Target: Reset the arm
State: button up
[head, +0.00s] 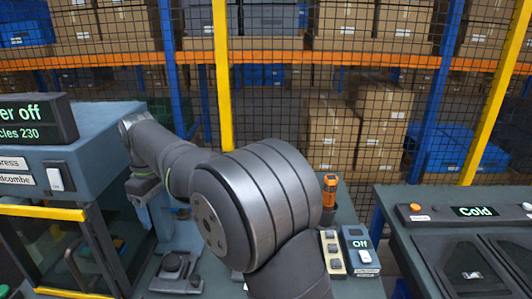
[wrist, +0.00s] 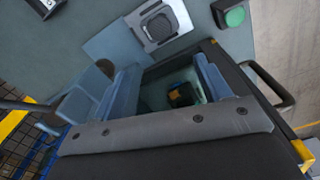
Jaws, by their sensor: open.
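My gripper (head: 152,224) hangs at the end of my arm, close to the right side of the press machine (head: 75,165) in the head view. In the wrist view the blue-grey fingers of my gripper (wrist: 166,84) stand apart, and no object is visibly held between them. The press display (head: 35,112) reads "...er off" and "...cles 230", cut off at the picture edge. A small dark item with an orange part (wrist: 182,94) shows beyond the fingers; I cannot tell what it is. My arm hides part of the bench in the head view.
An orange and black tool (head: 329,192) stands upright behind a button box (head: 333,255) and a box reading "Off" (head: 360,248). A unit reading "Cold" (head: 455,235) is at the right. Mesh fencing (head: 280,110) runs behind. A green button (wrist: 235,17) shows in the wrist view.

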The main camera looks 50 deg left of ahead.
aim_at(171, 260)
jog(key=shift+f, duration=0.1)
notch_tip(171, 260, down, 17)
jog(key=shift+f, duration=0.15)
dwell(0.7)
notch_tip(171, 260, up, 17)
notch_tip(171, 260, down, 17)
jog(key=shift+f, duration=0.2)
notch_tip(171, 260, up, 6)
jog(key=shift+f, duration=0.2)
jog(key=shift+r, duration=0.35)
